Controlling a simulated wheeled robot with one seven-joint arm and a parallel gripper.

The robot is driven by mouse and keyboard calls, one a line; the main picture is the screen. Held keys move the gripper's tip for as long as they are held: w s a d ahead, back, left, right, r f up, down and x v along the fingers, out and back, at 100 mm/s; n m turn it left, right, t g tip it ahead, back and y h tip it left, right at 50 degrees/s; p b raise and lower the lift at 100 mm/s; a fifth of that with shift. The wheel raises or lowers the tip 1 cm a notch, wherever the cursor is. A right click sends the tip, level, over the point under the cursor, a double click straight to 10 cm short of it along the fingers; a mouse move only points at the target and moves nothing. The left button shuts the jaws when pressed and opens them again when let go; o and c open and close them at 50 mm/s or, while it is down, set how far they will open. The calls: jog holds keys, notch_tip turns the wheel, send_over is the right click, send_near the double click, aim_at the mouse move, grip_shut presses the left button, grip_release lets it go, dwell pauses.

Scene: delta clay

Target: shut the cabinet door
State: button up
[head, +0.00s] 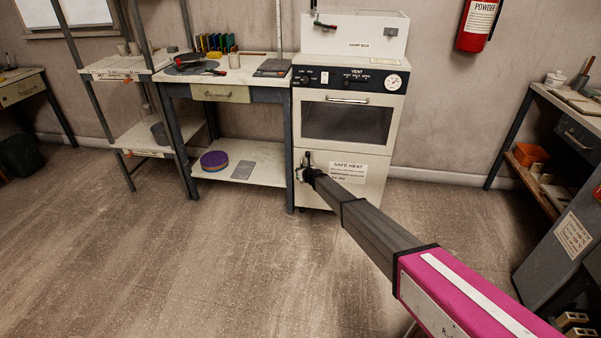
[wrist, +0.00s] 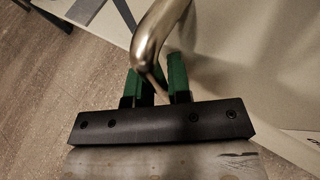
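The white cabinet (head: 345,112) stands against the back wall. Its lower door (head: 372,188) carries a "SAFE HEAT" label; I cannot tell from the head view whether it stands slightly ajar. My gripper (head: 307,174) is at the upper left of this door, by its handle. In the wrist view the curved metal door handle (wrist: 152,38) crosses in front of my gripper (wrist: 158,80), and its lower end runs down between the two green fingers. The handle hides part of the fingers, so their grip on it is unclear. The pale door panel (wrist: 245,75) fills the right side.
A workbench (head: 225,78) with a lower shelf stands close on the cabinet's left. A metal rack (head: 120,75) is further left. Another bench (head: 575,105) and a grey unit (head: 560,255) are at the right. The floor (head: 250,260) in front is clear.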

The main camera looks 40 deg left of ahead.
jog(key=shift+w+a, duration=0.1)
jog(key=shift+w, duration=0.55)
jog(key=shift+c, duration=0.2)
jog(key=shift+s+d+r, duration=0.15)
jog(key=shift+d, duration=0.25)
jog(key=shift+o, duration=0.4)
jog(key=v, duration=0.9)
jog(key=shift+s+d, duration=0.25)
jog(key=shift+s, duration=0.25)
jog(key=shift+s+d+r, duration=0.15)
jog(key=shift+d+r, duration=0.05)
jog(key=shift+d, duration=0.05)
